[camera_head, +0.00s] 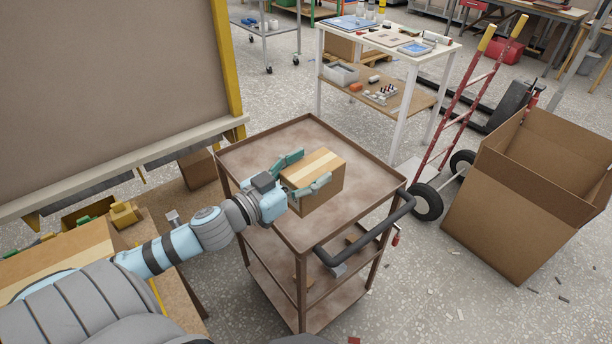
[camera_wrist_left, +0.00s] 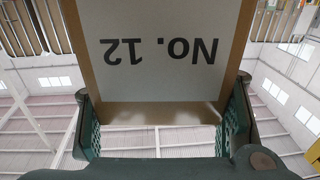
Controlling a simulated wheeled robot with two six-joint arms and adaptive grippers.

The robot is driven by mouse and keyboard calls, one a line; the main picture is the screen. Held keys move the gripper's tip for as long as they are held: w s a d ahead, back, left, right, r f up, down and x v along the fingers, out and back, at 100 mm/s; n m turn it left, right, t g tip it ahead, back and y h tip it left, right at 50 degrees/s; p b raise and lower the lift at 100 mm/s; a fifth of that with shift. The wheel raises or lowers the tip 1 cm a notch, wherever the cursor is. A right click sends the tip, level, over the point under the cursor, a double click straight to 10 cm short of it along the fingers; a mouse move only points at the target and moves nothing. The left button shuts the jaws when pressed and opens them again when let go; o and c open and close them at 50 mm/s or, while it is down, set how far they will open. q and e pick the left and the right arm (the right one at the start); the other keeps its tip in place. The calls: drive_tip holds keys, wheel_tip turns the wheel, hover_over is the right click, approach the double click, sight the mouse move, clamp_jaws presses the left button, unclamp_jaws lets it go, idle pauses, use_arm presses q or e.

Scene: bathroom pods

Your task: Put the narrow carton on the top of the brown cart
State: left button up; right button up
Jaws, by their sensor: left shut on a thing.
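The narrow carton (camera_head: 318,172) is a small brown box with a pale tape stripe along its top. My left gripper (camera_head: 306,174) is shut on it, with green fingers on two opposite sides. The brown cart (camera_head: 250,150) has a rimmed top shelf, and the carton is over the middle of that top. I cannot tell whether the carton touches the shelf or is held just above it. In the left wrist view the carton (camera_wrist_left: 160,75) sits between both fingers, and its face reads "No. 12" upside down. My right gripper is not in view.
The cart's dark push handle (camera_head: 370,235) is at its front right. A large open cardboard box (camera_head: 510,205) and a red hand truck (camera_head: 465,100) stand to the right. A white table (camera_head: 390,50) with small items is behind. A large board (camera_head: 110,90) stands at the left.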

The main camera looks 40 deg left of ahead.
use_arm(q)
drive_tip(key=w+a+r+n+y+b, duration=0.1)
drive_tip(key=w+a+r+n+y, duration=0.15)
drive_tip(key=a, duration=0.35)
drive_tip(key=w+a+r+n+y+b, duration=0.1)
drive_tip(key=w+a+r+y+b, duration=0.15)
drive_tip(key=a, duration=0.35)
drive_tip(key=shift+y, duration=0.4)
drive_tip(key=f+b, duration=0.6)
drive_tip(key=f, duration=1.3)
drive_tip(key=shift+w+f+b, duration=0.15)
drive_tip(key=shift+w+b, duration=0.05)
drive_tip(key=shift+b, duration=0.1)
drive_tip(key=o, duration=1.6)
